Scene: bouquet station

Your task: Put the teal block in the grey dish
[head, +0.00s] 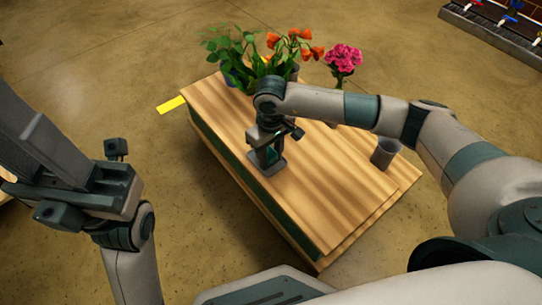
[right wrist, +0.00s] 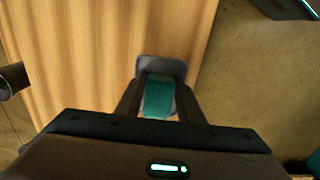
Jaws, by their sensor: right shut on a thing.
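The teal block (right wrist: 158,98) is between the two fingers of my right gripper (head: 267,157), which is shut on it. In the right wrist view the block shows over the grey dish (right wrist: 161,66), whose far rim is visible beyond it. In the head view the dish (head: 281,163) is on the wooden table, directly under the fingers. The fingers hide part of both, and I cannot tell whether the block touches the dish floor. My left gripper (head: 88,193) is at the left, away from the table; its jaw opening is unclear.
Orange flowers (head: 290,47) with green leaves and pink flowers (head: 343,58) stand at the table's far end. A grey cup (head: 384,152) stands near the right edge. The wooden tabletop (head: 320,205) is clear in front of the dish. A yellow strip (head: 171,105) lies on the floor.

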